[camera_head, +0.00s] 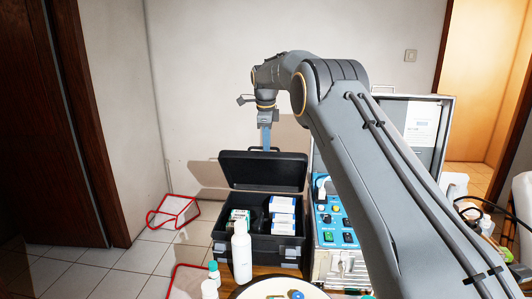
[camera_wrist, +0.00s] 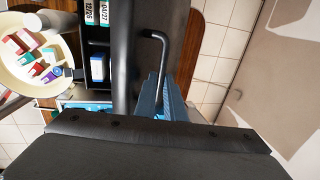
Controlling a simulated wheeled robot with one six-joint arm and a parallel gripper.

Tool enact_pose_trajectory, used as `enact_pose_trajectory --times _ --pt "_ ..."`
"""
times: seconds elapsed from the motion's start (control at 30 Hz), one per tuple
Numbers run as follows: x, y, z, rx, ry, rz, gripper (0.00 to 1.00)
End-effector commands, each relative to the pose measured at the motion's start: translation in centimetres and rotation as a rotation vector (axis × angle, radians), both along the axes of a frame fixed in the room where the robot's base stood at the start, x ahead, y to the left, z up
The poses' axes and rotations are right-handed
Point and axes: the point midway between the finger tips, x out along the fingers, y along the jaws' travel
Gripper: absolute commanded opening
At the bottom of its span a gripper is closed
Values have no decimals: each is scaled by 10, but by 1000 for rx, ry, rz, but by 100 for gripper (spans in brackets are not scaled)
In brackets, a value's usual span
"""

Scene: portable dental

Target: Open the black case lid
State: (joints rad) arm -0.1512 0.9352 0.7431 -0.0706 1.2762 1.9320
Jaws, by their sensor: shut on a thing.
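The black case (camera_head: 258,246) stands open on the table, its lid (camera_head: 262,172) raised steeply behind it. My gripper (camera_head: 266,148) points down from above at the middle of the lid's top edge. In the wrist view, my blue fingers (camera_wrist: 166,98) are closed around a thin black bent handle (camera_wrist: 160,36) beside the lid, which shows there edge-on as a dark band (camera_wrist: 122,60). The exact grip point is hidden between the fingers. Inside the case, white and blue boxes (camera_head: 282,212) are visible.
A blue-panelled unit (camera_head: 334,238) stands close on the case's right. A white bottle (camera_head: 241,252) stands in front of the case. A round cream tray (camera_wrist: 28,75) holds small coloured items. A wall is behind the lid. Red-edged white objects (camera_head: 173,211) lie on the floor at left.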

Motion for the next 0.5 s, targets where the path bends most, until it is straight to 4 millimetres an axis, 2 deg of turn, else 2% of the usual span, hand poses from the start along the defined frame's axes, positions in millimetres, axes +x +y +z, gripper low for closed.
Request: enact_pose_trajectory --times 0.03,0.2,0.5 --pt "6 -4 -7 -5 7 -2 0" --pt "18 -5 -1 -5 7 -1 0" --pt "27 -6 2 -3 10 2 0"
